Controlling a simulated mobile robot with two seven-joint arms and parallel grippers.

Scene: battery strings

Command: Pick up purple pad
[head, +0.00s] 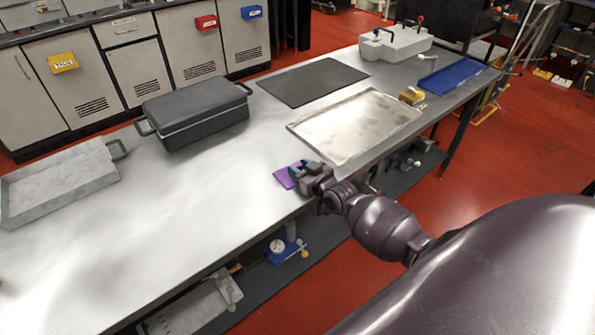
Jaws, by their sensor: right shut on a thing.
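The purple pad (284,178) lies at the front edge of the metal workbench, left of the shiny metal tray. My right gripper (300,170) is at the pad's right part, with its fingers shut on it. The fingers and wrist hide the pad's right side. I cannot tell whether the pad touches the bench top or is slightly raised. My left gripper is not in view.
The metal tray (340,150) is close to my right gripper. A dark lidded case (197,112), a black mat (313,82), a grey open tray (60,182) and a blue tray (452,76) are on the bench (215,200). The bench left of the pad is clear.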

